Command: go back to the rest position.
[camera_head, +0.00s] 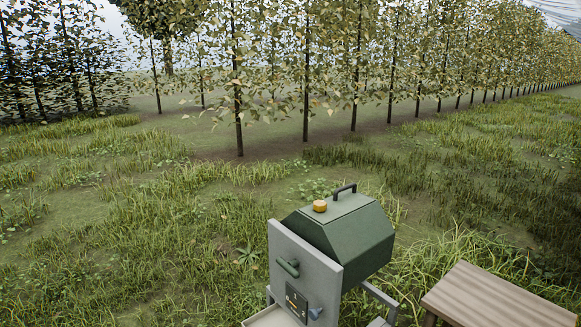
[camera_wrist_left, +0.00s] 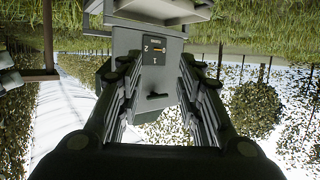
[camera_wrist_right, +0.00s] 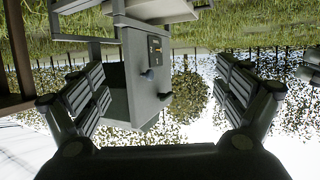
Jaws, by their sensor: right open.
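My left gripper (camera_wrist_left: 158,75) shows in the left wrist view with its two fingers apart and nothing between them. My right gripper (camera_wrist_right: 160,78) shows in the right wrist view with its fingers wide apart and empty. Both wrist views are upside down. Neither gripper shows in the head view. A grey and green machine (camera_head: 344,232) stands at the lower centre of the head view. It also shows beyond the fingers in the left wrist view (camera_wrist_left: 150,72) and the right wrist view (camera_wrist_right: 145,85). No contact between the grippers and it is visible.
The machine has an orange knob (camera_head: 320,206), a black top handle (camera_head: 344,188), a green front handle (camera_head: 288,268) and a dial panel (camera_head: 297,303). A wooden table (camera_head: 490,298) stands at the lower right. Grass lies around, with rows of trees (camera_head: 305,75) behind.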

